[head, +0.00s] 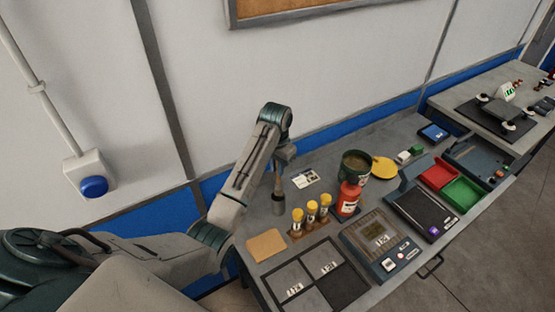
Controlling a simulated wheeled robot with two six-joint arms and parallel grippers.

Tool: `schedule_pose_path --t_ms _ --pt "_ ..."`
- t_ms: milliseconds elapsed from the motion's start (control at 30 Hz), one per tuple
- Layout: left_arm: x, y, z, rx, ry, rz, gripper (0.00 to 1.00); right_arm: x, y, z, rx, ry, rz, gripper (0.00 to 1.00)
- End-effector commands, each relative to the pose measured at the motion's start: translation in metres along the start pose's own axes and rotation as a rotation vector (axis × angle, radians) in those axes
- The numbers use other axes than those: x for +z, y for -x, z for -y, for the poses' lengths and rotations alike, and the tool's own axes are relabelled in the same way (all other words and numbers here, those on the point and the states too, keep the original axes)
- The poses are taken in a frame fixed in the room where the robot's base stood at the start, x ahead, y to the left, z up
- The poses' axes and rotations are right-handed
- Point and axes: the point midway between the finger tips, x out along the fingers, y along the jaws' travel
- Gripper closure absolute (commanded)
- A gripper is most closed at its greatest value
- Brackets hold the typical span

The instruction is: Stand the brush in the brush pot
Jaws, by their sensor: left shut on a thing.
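My left gripper (284,157) points down over the back left of the bench and is shut on the brush (278,183), seen as a brownish, roughly upright stem below the jaws. The brush's lower end meets a small dark grey cylinder (279,204), which looks like the brush pot. The lower end is hidden, and I cannot tell whether it is inside the pot or touches its bottom. The jaws themselves are small and partly hidden by the arm. My right gripper is not in view.
A rack with yellow-capped vials (312,209), a red bottle (347,198) and a dark green tub (355,164) stand right of the pot. A tan pad (266,245) lies in front. A meter (380,243) and red and green trays (464,192) lie further right. The wall is behind.

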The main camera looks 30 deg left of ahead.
Motion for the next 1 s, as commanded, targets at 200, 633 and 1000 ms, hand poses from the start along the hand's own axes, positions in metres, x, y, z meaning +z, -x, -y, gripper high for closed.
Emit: schedule_pose_path --t_ms 200,633,1000 --pt "0.0 -0.019 0.003 0.0 0.002 0.002 1.0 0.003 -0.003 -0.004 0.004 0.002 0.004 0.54" --pt "0.002 -0.049 0.006 0.0 0.006 0.001 1.0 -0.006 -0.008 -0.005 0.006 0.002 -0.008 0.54" --pt "0.002 -0.056 0.007 -0.001 0.007 0.0 1.0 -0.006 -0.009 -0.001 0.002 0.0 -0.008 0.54"
